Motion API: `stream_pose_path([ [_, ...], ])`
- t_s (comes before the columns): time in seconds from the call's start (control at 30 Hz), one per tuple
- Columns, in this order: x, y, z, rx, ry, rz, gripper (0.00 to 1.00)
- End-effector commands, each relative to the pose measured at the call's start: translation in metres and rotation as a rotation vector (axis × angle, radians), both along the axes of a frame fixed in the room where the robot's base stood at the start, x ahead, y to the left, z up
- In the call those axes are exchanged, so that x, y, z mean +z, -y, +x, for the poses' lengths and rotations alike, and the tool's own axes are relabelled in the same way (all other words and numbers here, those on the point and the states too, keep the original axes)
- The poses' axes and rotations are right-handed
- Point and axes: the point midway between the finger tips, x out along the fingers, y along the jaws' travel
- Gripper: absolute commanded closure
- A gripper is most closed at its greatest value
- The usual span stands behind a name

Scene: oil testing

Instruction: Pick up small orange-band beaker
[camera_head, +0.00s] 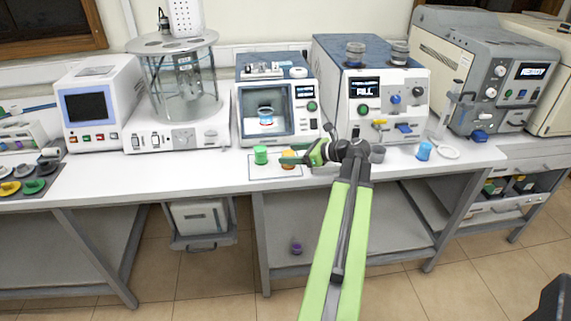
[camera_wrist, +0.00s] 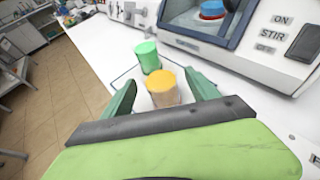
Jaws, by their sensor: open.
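The small orange-band beaker (camera_head: 287,160) stands on the white bench in front of the stirring machine. In the wrist view, the orange-band beaker (camera_wrist: 163,91) is between the two green fingers of my gripper (camera_wrist: 159,80), with its top facing me. My gripper (camera_head: 291,162) is open, reaching in from the right in the head view. A gap shows on the finger sides, clearer on the right. The beaker's lower part is partly hidden behind my gripper.
A green beaker (camera_head: 260,155) stands just left of the orange one, and just beyond it in the wrist view (camera_wrist: 148,56). The stirring machine (camera_head: 277,141) holds a blue-and-red vessel. A grey cup (camera_head: 377,154) and a blue beaker (camera_head: 424,151) stand to the right.

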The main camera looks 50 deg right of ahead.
Motion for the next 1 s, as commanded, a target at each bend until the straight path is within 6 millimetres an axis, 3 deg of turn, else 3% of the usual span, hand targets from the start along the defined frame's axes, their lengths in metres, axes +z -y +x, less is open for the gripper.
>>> stream_pose_path([
  [0.2, -0.019, -0.007, 0.034, 0.001, 0.000, -0.001, 0.31],
  [0.47, -0.017, -0.008, 0.039, 0.000, 0.000, 0.000, 0.33],
  [1.0, -0.017, -0.008, 0.038, -0.001, 0.000, 0.000, 1.00],
])
